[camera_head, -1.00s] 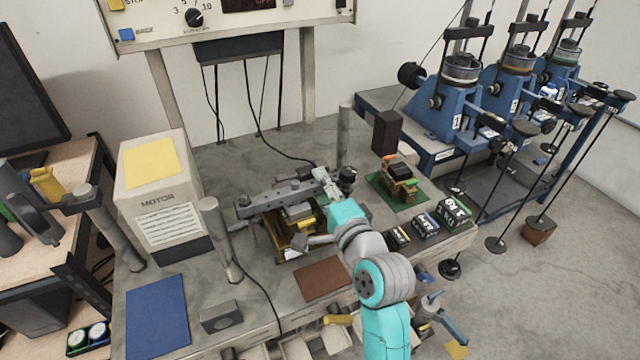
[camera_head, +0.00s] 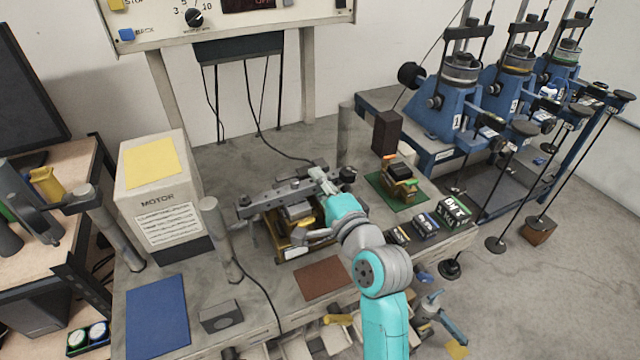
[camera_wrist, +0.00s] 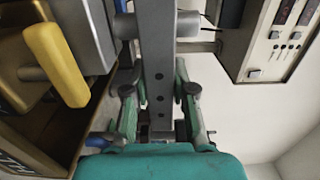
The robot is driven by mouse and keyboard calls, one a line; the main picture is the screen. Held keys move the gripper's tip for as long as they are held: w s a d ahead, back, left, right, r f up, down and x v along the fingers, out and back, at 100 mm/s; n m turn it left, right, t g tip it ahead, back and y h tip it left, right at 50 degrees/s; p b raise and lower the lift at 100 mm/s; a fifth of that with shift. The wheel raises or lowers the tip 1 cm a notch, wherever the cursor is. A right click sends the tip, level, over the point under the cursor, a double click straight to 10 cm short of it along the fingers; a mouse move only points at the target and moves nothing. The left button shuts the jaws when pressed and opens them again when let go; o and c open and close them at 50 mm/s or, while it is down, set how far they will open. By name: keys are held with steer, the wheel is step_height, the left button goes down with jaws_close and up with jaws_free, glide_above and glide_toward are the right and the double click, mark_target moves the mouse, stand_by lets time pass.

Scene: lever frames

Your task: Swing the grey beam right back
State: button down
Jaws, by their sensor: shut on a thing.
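The grey beam (camera_head: 278,200) is a long bar with a row of holes. It lies over a brass-coloured device (camera_head: 287,240) on the bench, its left end near a grey post. My gripper (camera_head: 322,181) is at the beam's right end, near a dark round knob (camera_head: 347,174). In the wrist view the beam (camera_wrist: 158,70) runs down between the two fingers of my gripper (camera_wrist: 160,105), which is shut on it. A yellow handle (camera_wrist: 56,65) is at the left there. The beam's tip is partly hidden by my gripper.
A motor box (camera_head: 160,200) stands at the left, with a grey post (camera_head: 217,235) beside the beam. A green mat (camera_head: 378,188) with a small device lies to the right. Small weights (camera_head: 425,226) sit on the bench's right front. A brown mat (camera_head: 322,278) lies in front.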

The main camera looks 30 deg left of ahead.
steer(key=shift+w+a+n+g+y, duration=0.5)
steer(key=shift+a+n+g, duration=0.15)
steer(key=shift+g, duration=0.15)
steer(key=c, duration=0.9)
jaws_free()
steer(key=shift+c, duration=0.2)
steer(key=v, duration=1.2)
steer(key=shift+s, duration=0.1)
